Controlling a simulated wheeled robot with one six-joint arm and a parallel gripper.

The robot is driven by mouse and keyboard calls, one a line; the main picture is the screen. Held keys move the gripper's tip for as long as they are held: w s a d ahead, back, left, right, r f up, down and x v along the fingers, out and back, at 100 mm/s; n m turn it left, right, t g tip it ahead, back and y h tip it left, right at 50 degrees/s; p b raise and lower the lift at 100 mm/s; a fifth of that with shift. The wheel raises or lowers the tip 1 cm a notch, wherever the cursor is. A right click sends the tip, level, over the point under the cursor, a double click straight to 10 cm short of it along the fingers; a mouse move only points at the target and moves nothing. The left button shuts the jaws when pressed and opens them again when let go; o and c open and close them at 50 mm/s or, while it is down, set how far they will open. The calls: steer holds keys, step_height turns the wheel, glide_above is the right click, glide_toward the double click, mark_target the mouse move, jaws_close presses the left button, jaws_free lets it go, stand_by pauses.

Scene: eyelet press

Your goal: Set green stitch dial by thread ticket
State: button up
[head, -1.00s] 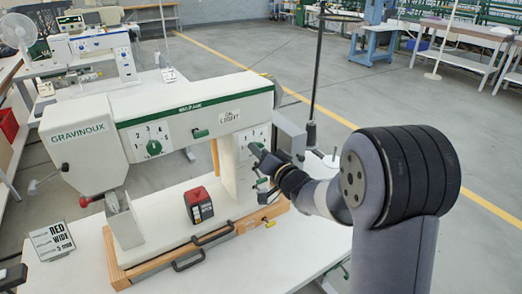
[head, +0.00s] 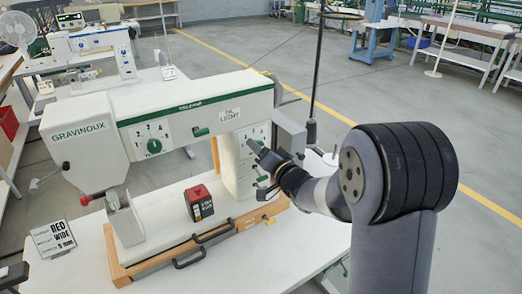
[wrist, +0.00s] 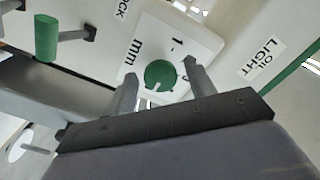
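The white sewing machine (head: 185,105) stands on a table. A green dial (wrist: 160,75) with a pale pointer sits on its white plate marked "mm" and "1" in the wrist view. My gripper (wrist: 163,88) is open, with one finger on each side of this dial; I cannot tell whether they touch it. In the head view, my gripper (head: 256,150) is at the right column's panel and hides that dial. Another green dial (head: 154,146) with numbers is on the machine's front.
A black box with a red top (head: 199,203) stands on the machine's bed. A green-ended lever (wrist: 47,38) juts out near my gripper in the wrist view. A wooden frame edge (head: 170,262) and dark handles (head: 189,258) run along the front.

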steer(key=b+v, duration=0.1)
steer(key=v, duration=0.9)
steer(key=shift+s+d+b, duration=0.25)
steer(key=shift+s+b, duration=0.1)
steer(key=shift+b, duration=0.05)
steer(key=p+x, duration=0.2)
steer(key=x, duration=0.9)
